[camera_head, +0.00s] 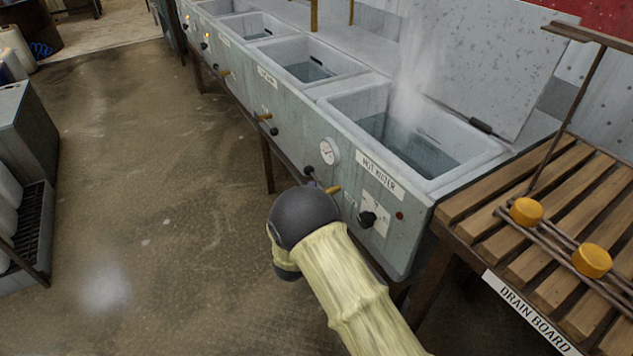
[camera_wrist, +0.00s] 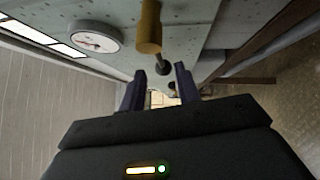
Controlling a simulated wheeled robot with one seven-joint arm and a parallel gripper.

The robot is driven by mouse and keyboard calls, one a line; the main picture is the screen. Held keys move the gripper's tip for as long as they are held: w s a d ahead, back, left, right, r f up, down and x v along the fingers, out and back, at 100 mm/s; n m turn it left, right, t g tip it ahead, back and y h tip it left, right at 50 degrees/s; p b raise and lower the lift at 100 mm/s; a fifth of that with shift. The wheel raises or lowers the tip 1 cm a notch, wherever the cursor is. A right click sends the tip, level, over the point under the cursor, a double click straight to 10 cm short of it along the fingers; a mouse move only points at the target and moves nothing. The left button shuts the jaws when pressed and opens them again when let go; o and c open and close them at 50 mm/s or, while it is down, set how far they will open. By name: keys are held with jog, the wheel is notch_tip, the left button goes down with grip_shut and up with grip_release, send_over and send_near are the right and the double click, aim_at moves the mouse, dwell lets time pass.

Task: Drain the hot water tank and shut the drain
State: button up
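The hot water tank (camera_head: 382,177) is the near tank in the row, labelled "HOT WATER". Its lid (camera_head: 490,60) is up, steam rises and water (camera_head: 400,150) shows inside. On its front are a round gauge (camera_head: 330,151), a black knob (camera_head: 367,219), and a yellow lever handle (camera_head: 333,190) low down beside my wrist. In the wrist view, the lever (camera_wrist: 150,28) lies just above my gripper's fingertips, near the gauge (camera_wrist: 93,37). My gripper (camera_wrist: 160,70) is open, its two dark fingers apart with nothing held. In the head view my own arm hides the gripper.
More tanks (camera_head: 305,62) run off to the back left, with similar levers. A slatted drain board (camera_head: 520,265) with yellow-capped rods (camera_head: 527,211) stands right of the tank. A grey cabinet (camera_head: 20,130) is at far left. The floor (camera_head: 150,180) between is clear and looks wet.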

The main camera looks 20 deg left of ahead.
jog(key=w, duration=0.2)
jog(key=w+b, duration=0.1)
jog(key=w, duration=0.1)
jog(key=w+r, duration=0.1)
jog(key=w, duration=0.1)
jog(key=shift+w+a, duration=0.15)
jog(key=shift+a, duration=0.15)
grip_shut()
